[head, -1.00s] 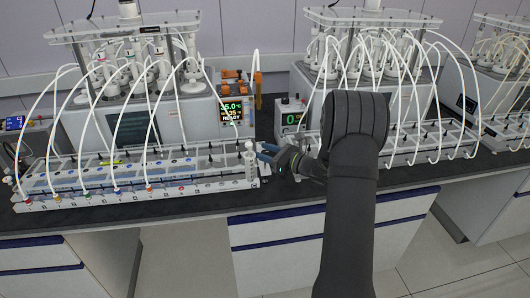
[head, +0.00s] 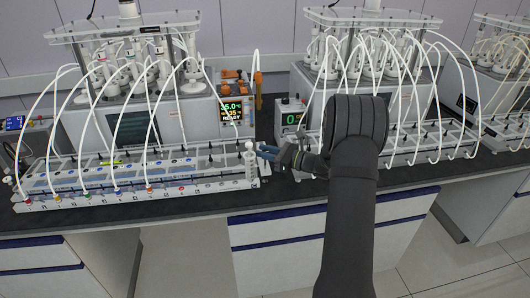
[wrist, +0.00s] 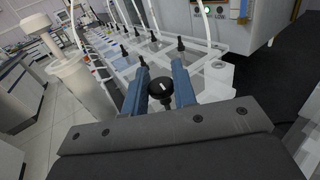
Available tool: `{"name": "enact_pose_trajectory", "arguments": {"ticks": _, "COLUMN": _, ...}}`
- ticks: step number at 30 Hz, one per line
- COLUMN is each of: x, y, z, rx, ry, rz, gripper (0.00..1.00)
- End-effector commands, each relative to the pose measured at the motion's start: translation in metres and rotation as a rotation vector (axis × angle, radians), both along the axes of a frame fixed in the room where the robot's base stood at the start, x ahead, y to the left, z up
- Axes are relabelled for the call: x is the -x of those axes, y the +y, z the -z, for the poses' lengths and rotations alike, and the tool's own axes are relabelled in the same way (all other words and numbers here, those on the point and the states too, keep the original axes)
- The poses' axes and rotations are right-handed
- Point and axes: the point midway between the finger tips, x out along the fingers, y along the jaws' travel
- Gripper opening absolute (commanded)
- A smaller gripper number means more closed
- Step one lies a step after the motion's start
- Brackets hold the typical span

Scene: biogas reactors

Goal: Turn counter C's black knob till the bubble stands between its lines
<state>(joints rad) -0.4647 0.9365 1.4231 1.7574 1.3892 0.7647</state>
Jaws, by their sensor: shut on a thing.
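The black knob (wrist: 160,88) shows in the wrist view as a round dark cap with a small white mark. It sits at the end of a white-framed counter rack (wrist: 215,82). My gripper (wrist: 160,84) is shut on the knob, with one blue finger on each side. In the head view, my gripper (head: 267,152) is at the right end of the left rack (head: 120,202), close beside a white cylinder (head: 251,168). The knob cannot be made out there. I cannot make out the bubble or its lines in either view.
Thin white tubes (head: 155,110) arch over the left rack. A white cylinder with a round cap (wrist: 72,72) stands close at left in the wrist view. A small box with a green display (head: 291,118) stands behind my gripper. The bench front (head: 200,205) is dark and clear.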

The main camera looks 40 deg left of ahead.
Motion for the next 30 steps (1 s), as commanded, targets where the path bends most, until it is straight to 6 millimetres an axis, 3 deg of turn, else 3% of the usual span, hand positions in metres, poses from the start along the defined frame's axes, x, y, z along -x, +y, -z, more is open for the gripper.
{"name": "enact_pose_trajectory", "arguments": {"ticks": 2, "x": 0.0, "y": 0.0, "z": 0.0, "rx": 0.001, "ry": 0.0, "rz": 0.001, "gripper": 0.02}}
{"name": "enact_pose_trajectory", "arguments": {"ticks": 3, "x": 0.0, "y": 0.0, "z": 0.0, "rx": 0.001, "ry": 0.0, "rz": 0.001, "gripper": 0.29}}
{"name": "enact_pose_trajectory", "arguments": {"ticks": 6, "x": 0.0, "y": 0.0, "z": 0.0, "rx": 0.001, "ry": 0.0, "rz": 0.001, "gripper": 0.44}}
{"name": "enact_pose_trajectory", "arguments": {"ticks": 17, "x": -0.002, "y": -0.006, "z": 0.0, "rx": 0.0, "ry": 0.001, "rz": 0.003, "gripper": 0.44}}
{"name": "enact_pose_trajectory", "arguments": {"ticks": 23, "x": -0.01, "y": -0.041, "z": 0.0, "rx": 0.0, "ry": 0.0, "rz": 0.007, "gripper": 0.44}}
{"name": "enact_pose_trajectory", "arguments": {"ticks": 30, "x": -0.022, "y": -0.1, "z": 0.0, "rx": 0.001, "ry": 0.0, "rz": 0.007, "gripper": 0.44}}
